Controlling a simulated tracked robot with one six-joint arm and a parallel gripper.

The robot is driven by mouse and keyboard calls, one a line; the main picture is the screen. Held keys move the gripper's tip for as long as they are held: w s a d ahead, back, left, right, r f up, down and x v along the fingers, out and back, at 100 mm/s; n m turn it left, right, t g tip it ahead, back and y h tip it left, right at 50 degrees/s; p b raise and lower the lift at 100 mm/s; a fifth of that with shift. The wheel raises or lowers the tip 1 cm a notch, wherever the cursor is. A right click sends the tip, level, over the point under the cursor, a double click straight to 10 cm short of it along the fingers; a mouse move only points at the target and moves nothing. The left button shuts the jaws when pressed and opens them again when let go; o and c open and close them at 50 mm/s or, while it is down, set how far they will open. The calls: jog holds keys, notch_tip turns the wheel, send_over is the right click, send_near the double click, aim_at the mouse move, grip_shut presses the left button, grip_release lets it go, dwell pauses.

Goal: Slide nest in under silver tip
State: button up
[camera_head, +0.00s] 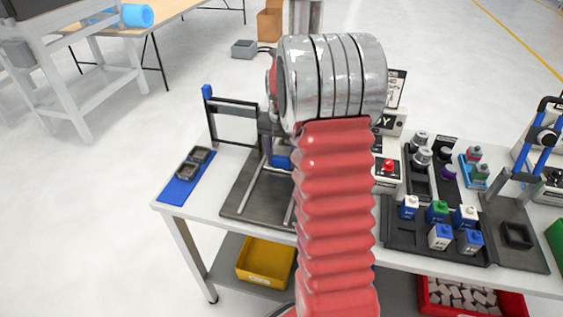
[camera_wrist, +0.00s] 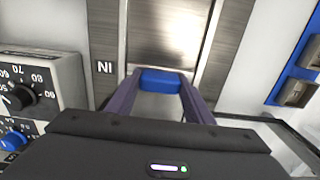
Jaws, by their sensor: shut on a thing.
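The sliding nest shows mainly as a blue block (camera_wrist: 160,80) at the near end of a brushed metal track in the wrist view. My gripper (camera_wrist: 160,88) has its two dark purple fingers closed on the sides of this blue block. In the head view a blue piece (camera_head: 282,161) shows between the rails of the dark base plate (camera_head: 240,203), just left of my red arm. My arm hides most of the gripper and the right part of this station there. I cannot make out the silver tip in either view.
A dial box (camera_wrist: 38,95) stands close left of my gripper in the wrist view. A blue mat (camera_head: 183,190) with two dark cups lies left of the base plate. A dark tray (camera_head: 408,236) with several small bottles is to the right. A black frame (camera_head: 233,104) rises behind.

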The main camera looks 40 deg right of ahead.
jog(key=shift+w+d, duration=0.15)
jog(key=shift+d, duration=0.1)
jog(key=o, duration=1.5)
jog(key=shift+a, duration=0.1)
notch_tip(320, 180, up, 14)
jog(key=shift+f, duration=0.15)
